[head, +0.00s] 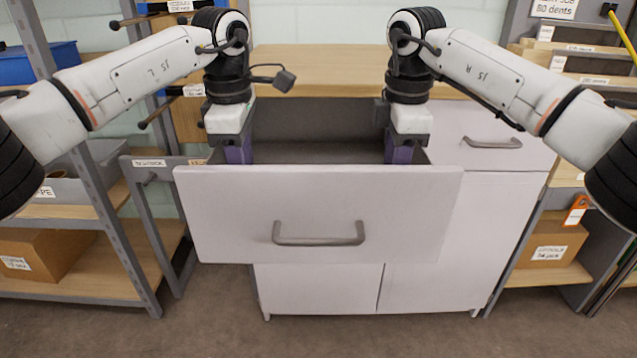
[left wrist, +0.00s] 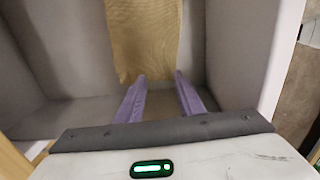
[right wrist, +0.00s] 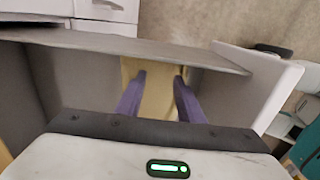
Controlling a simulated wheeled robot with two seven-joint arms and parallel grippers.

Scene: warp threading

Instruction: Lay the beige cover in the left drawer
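The left drawer (head: 318,207) is pulled open, and its front hides the floor inside in the head view. The beige cover (left wrist: 146,40) lies low inside the drawer as a strip in the left wrist view. Its end reaches my left gripper's fingertips. It also shows in the right wrist view (right wrist: 159,98), between and beyond the fingers. My left gripper (left wrist: 160,76) reaches down into the drawer's left side with its purple fingers apart. My right gripper (right wrist: 160,76) reaches down into the right side, fingers also apart. Neither is closed on the cover.
The wooden worktop (head: 320,62) lies behind the drawer. A closed drawer (head: 492,150) and cabinet doors are on the right and below. Shelves with cardboard boxes (head: 45,255) stand on both sides. The floor in front is clear.

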